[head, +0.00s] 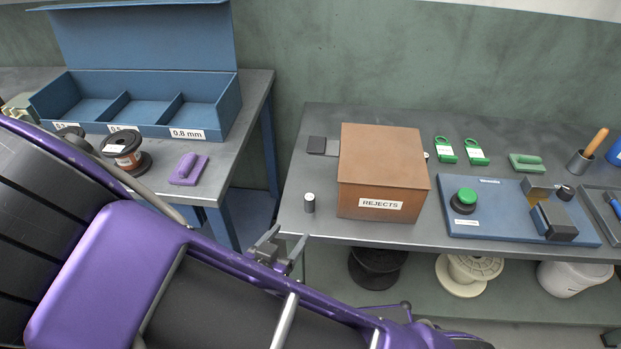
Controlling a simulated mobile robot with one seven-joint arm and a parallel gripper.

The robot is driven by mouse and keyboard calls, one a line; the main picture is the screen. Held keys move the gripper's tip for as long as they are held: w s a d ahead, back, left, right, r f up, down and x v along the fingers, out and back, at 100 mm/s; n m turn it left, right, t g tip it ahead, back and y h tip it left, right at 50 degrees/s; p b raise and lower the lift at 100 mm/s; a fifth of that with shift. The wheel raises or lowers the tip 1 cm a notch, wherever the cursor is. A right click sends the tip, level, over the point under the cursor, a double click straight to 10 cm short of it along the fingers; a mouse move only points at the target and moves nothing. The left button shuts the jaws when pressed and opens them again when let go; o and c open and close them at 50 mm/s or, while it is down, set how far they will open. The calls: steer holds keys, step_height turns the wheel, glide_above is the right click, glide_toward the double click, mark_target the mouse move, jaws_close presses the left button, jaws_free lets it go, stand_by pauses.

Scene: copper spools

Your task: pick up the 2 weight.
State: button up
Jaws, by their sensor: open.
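I cannot read a "2" on anything, so I cannot tell for sure which thing is the 2 weight. A small upright dark cylinder with a pale top (309,203) stands near the front left edge of the right table, left of the rejects box. Another small dark knobbed piece (565,192) sits on the blue board at the right. My gripper (282,243) is open, with nothing visible between its fingers. It shows just below and left of the small cylinder, apart from it, by the table's front left corner.
The brown REJECTS box (384,172) stands right of the cylinder. Green tags (445,150) and a blue board with a green button (464,197) lie farther right. The left table holds a blue three-part bin (215,108), a copper spool (124,152) and a purple handled block (188,169).

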steer(key=b, duration=0.2)
glide_toward(308, 204)
steer(key=x, duration=0.5)
steer(key=shift+d+f, duration=0.3)
steer(key=shift+f, duration=0.2)
steer(key=shift+w+a+r+b+x, duration=0.15)
steer(key=shift+b+x, duration=0.1)
steer(key=shift+x, duration=0.75)
steer(key=shift+w+a+r+b+x, duration=0.1)
steer(key=shift+b+x, duration=0.1)
steer(key=shift+x, duration=0.8)
steer(key=shift+w+a+r+b+x, duration=0.15)
steer(key=shift+b+x, duration=0.1)
steer(key=shift+x, duration=0.7)
steer(key=shift+s+d, duration=0.15)
jaws_close()
